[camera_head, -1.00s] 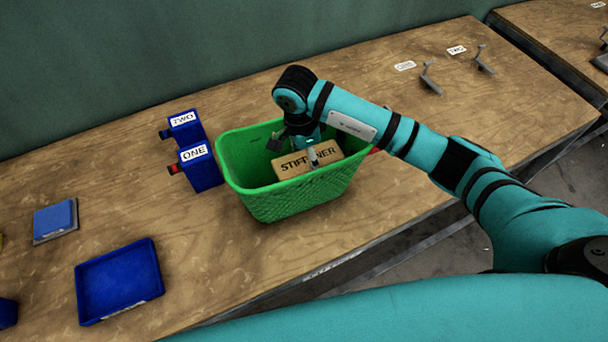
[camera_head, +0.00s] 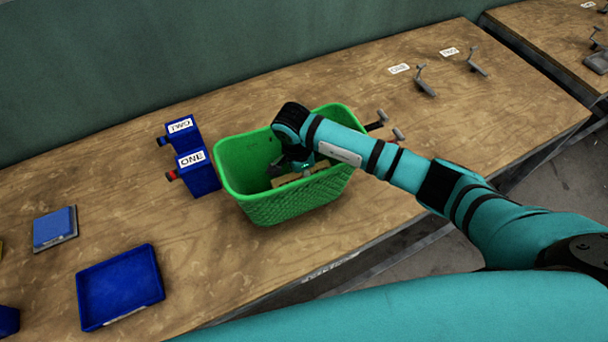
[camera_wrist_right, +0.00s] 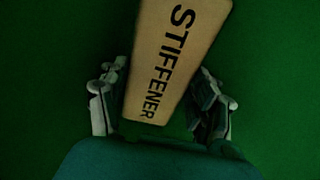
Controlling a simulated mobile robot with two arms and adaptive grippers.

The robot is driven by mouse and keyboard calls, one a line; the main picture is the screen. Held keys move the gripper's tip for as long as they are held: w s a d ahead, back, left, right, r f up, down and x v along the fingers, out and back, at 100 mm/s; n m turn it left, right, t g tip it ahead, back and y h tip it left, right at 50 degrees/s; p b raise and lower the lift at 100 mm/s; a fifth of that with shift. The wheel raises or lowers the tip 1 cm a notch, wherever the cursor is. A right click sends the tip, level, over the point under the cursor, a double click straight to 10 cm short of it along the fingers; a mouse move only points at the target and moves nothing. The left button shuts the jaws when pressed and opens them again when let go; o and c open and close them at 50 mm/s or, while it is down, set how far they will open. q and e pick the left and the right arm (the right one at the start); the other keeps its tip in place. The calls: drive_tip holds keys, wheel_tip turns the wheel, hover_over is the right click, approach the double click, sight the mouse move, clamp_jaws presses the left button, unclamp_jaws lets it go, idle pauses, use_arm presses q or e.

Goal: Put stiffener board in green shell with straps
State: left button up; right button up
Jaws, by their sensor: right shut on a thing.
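The stiffener board is a tan block lettered STIFFENER (camera_wrist_right: 178,50). In the head view only a small part of the board (camera_head: 292,180) shows, down inside the green shell (camera_head: 300,205), an open basket-like tub on the bench. My right gripper (camera_head: 290,168) reaches down inside the shell and is shut on the board. In the right wrist view the fingers of the right gripper (camera_wrist_right: 163,105) flank the board, with green all round. The shell's rim and my arm hide most of the board and the fingertips. My left gripper is not in view.
Blue boxes marked TWO (camera_head: 180,128) and ONE (camera_head: 194,170) stand left of the shell. A blue tray (camera_head: 120,285) and a smaller blue pad (camera_head: 55,229) lie further left. Grey hooks (camera_head: 426,82) stand on the bench (camera_head: 390,170) at the back right.

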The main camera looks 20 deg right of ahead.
drive_tip(key=shift+f+b, duration=0.3)
drive_tip(key=shift+f, duration=0.1)
drive_tip(key=shift+r, duration=0.1)
drive_tip(key=o, duration=0.9)
drive_tip(key=shift+r+p, duration=0.6)
drive_tip(key=shift+p, duration=0.15)
drive_tip(key=r+b, duration=0.1)
drive_tip(key=r, duration=0.3)
drive_tip(key=a+r+b, duration=0.1)
drive_tip(key=r+b, duration=0.1)
drive_tip(key=r, duration=0.2)
drive_tip(key=r+b, duration=0.1)
drive_tip(key=r, duration=0.3)
drive_tip(key=shift+s+a+b, duration=0.15)
drive_tip(key=shift+a+b, duration=0.1)
drive_tip(key=shift+b, duration=0.1)
